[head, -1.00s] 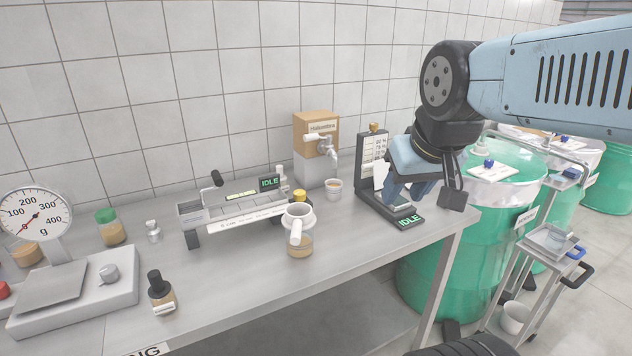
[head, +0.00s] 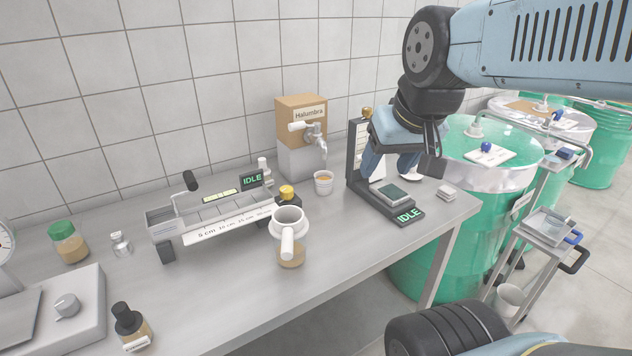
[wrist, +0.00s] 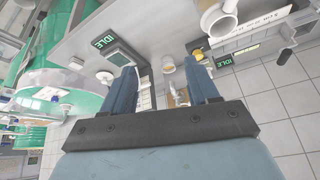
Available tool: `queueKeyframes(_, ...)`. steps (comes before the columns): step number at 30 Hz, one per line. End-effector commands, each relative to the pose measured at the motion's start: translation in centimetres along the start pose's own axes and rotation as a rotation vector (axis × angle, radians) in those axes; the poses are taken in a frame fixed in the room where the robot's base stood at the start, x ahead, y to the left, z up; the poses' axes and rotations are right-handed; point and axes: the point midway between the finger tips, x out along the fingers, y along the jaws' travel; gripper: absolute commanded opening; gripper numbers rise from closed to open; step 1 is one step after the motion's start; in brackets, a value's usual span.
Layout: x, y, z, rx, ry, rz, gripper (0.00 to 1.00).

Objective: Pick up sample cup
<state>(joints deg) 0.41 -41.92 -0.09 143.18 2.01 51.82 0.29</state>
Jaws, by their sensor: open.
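A small white cup (head: 323,182) with orange-brown contents stands upright on the steel bench, in front of the tap of the Halumbra box; I take it as the sample cup. In the wrist view the cup (wrist: 168,66) shows between my fingers, beyond their tips. My gripper (head: 390,165) is open and empty. It hangs right of the cup, in front of the upright part of a black IDLE device (head: 396,196), apart from the cup. Both blue fingers of my gripper (wrist: 162,74) show in the wrist view.
The Halumbra box (head: 302,118) with its tap stands behind the cup. Left are a long IDLE trough (head: 215,220) and a white handled vessel (head: 290,220) over a brown base. Green drums (head: 440,255) and a trolley (head: 535,250) stand right of the bench (head: 330,245).

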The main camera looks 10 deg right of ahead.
Motion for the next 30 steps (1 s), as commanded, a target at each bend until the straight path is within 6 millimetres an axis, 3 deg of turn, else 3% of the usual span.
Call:
queueKeyframes(6, 3.7, -1.5, -0.3, 0.235, -0.155, -0.143, 0.79)
queueKeyframes(18, 11.1, -4.7, -3.8, 0.913, -0.461, -0.457, 0.79)
queueKeyframes(25, 15.6, -4.1, -7.3, 1.342, -0.579, -0.608, 0.79)
queueKeyframes(30, 19.5, -2.0, -9.9, 1.674, -0.629, -0.708, 0.79)
